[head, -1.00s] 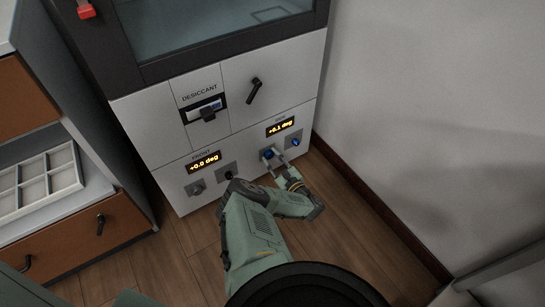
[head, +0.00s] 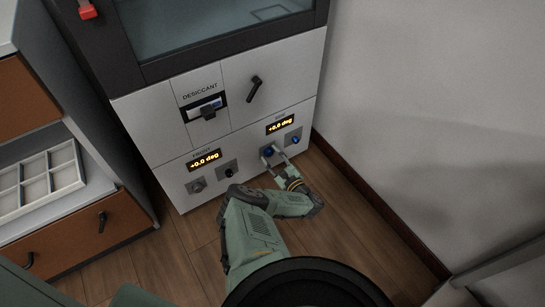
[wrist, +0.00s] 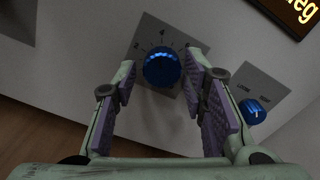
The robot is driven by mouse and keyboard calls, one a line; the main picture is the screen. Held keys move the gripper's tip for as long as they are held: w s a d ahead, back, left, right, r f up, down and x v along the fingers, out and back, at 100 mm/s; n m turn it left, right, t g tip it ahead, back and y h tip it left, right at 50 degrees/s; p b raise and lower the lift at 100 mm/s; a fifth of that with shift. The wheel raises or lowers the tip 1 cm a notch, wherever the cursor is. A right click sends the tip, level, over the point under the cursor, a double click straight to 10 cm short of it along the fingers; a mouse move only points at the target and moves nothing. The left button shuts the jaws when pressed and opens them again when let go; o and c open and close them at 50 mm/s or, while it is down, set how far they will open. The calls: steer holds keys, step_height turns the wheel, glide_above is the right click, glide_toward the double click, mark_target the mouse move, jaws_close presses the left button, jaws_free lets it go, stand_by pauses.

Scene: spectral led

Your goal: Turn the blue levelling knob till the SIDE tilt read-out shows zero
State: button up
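The blue levelling knob (head: 268,152) sits on the cabinet's lower front panel, below the SIDE read-out (head: 280,125). The read-out looks like +0.0 deg, but its last digit is blurred. In the wrist view the knob (wrist: 161,70) is a ribbed blue dial with a lighter band and a numbered scale around it. My gripper (head: 275,156) is at the knob. In the wrist view its fingers (wrist: 162,72) are spread on either side of the knob, with a visible gap on each side.
A smaller blue knob (wrist: 253,111) on its own grey plate is close to my right finger; it also shows in the head view (head: 295,139). To the left are the FRONT read-out (head: 204,160), at +0.0 deg, and a black knob (head: 229,172). A wall stands to the right.

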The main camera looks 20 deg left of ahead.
steer(key=shift+o, duration=1)
steer(key=v, duration=1.2)
